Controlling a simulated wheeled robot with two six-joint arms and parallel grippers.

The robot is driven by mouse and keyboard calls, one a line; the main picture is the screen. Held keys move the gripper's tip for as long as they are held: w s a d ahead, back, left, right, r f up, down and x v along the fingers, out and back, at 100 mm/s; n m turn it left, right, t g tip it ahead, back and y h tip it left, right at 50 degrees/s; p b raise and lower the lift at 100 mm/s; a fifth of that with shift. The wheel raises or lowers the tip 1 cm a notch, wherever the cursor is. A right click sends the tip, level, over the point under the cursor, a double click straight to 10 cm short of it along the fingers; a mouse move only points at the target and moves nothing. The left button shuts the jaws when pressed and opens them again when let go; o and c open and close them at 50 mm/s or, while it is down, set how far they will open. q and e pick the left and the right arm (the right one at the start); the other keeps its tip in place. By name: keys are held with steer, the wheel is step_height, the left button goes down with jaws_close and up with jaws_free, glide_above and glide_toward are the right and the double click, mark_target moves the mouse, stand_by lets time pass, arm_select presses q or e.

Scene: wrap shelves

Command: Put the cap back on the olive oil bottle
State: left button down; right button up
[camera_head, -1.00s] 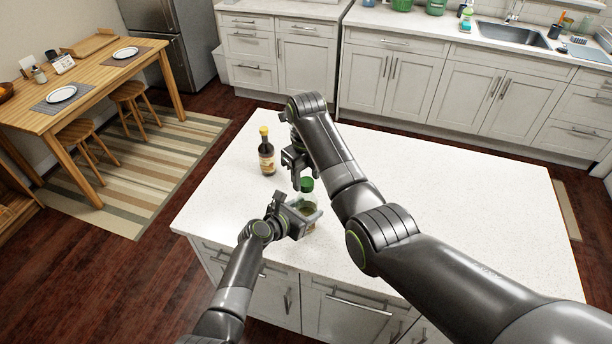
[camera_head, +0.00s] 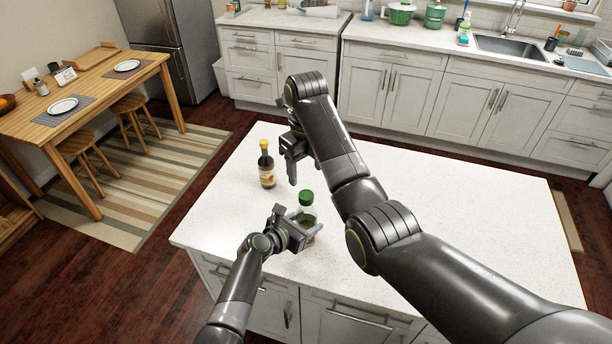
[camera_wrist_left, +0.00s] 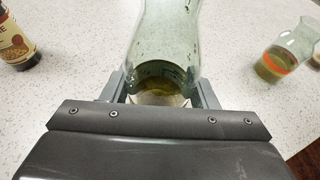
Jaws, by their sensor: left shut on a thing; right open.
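The olive oil bottle (camera_head: 308,212) is clear glass with a green cap (camera_head: 306,197) sitting on its mouth; whether the cap is tight I cannot tell. It stands upright on the white island near its front edge. My left gripper (camera_head: 309,233) is shut around the bottle's lower body. The left wrist view shows the glass (camera_wrist_left: 163,50) between both fingers, with greenish oil low inside; its top is out of frame. My right gripper (camera_head: 291,180) is open and empty, pointing down above and behind the cap, apart from it.
A dark sauce bottle (camera_head: 267,168) with a yellow cap stands behind and left of the oil bottle. The left wrist view also shows a glass vessel (camera_wrist_left: 285,55) with an orange band at right. The island's right side (camera_head: 480,220) is clear.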

steer(key=shift+r, duration=0.1)
arm_select(q)
steer(key=shift+c, duration=2.3)
jaws_free()
steer(key=shift+s+a, duration=0.1)
steer(key=shift+s+a+r, duration=0.2)
steer(key=shift+s+a, duration=0.15)
steer(key=shift+s, duration=0.1)
arm_select(e)
steer(key=shift+f, duration=0.25)
arm_select(q)
steer(key=b+v, duration=0.1)
steer(key=v, duration=1.5)
steer(key=shift+b, duration=0.35)
arm_select(e)
steer(key=shift+f, duration=0.6)
arm_select(q)
steer(key=shift+r, duration=0.1)
